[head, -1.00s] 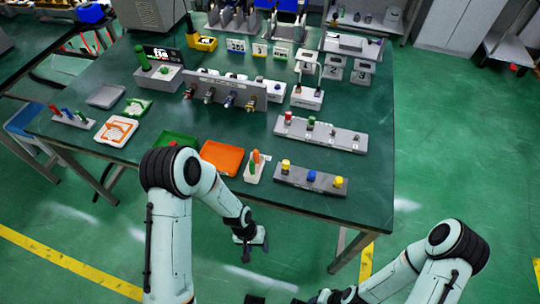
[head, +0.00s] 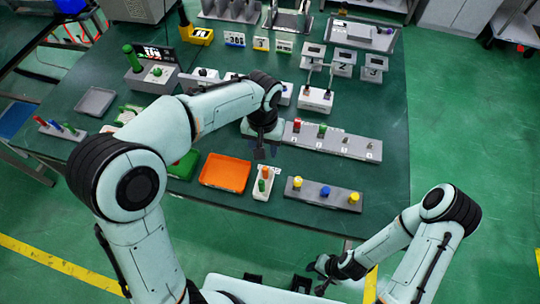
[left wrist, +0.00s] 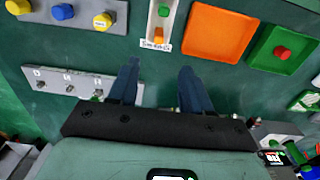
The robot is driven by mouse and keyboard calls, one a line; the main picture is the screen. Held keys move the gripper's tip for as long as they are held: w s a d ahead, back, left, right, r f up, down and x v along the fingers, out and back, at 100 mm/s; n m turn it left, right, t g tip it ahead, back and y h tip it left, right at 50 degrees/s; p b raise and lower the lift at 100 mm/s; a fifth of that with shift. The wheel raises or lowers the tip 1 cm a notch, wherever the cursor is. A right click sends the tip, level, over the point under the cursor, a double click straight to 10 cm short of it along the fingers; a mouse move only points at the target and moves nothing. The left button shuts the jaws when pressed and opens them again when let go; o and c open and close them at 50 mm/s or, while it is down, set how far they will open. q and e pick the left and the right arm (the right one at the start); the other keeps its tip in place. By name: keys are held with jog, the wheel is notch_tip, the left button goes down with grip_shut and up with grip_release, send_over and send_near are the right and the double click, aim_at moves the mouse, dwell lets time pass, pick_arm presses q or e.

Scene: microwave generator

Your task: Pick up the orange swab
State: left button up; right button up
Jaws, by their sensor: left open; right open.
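The orange swab (head: 264,170) stands in a white holder (head: 259,194) with a green swab (head: 262,185) in front of it. In the left wrist view the orange swab (left wrist: 158,36) shows just beyond the fingertips, roughly in line with the gap between them. My left gripper (head: 265,151) is above the table, just behind the holder; its two fingers (left wrist: 160,68) are apart with nothing between them. My right gripper (head: 321,276) is low in front of the table edge, open and away from the swabs.
An orange tray (head: 225,173) is left of the holder, and a green tray with a red object (left wrist: 281,50) lies beyond it. A grey block with yellow and blue knobs (head: 325,194) is to the right. A longer grey block (head: 342,143) is close to my left gripper.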

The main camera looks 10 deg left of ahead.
aim_at(265, 168)
pick_arm(q)
notch_tip(265, 168, down, 8)
jog(key=shift+r+b, duration=0.25)
jog(key=shift+b, duration=0.1)
jog(key=shift+w+f, duration=0.1)
jog(key=shift+f, duration=0.4)
notch_tip(265, 168, down, 5)
jog(key=shift+d, duration=0.1)
grip_shut()
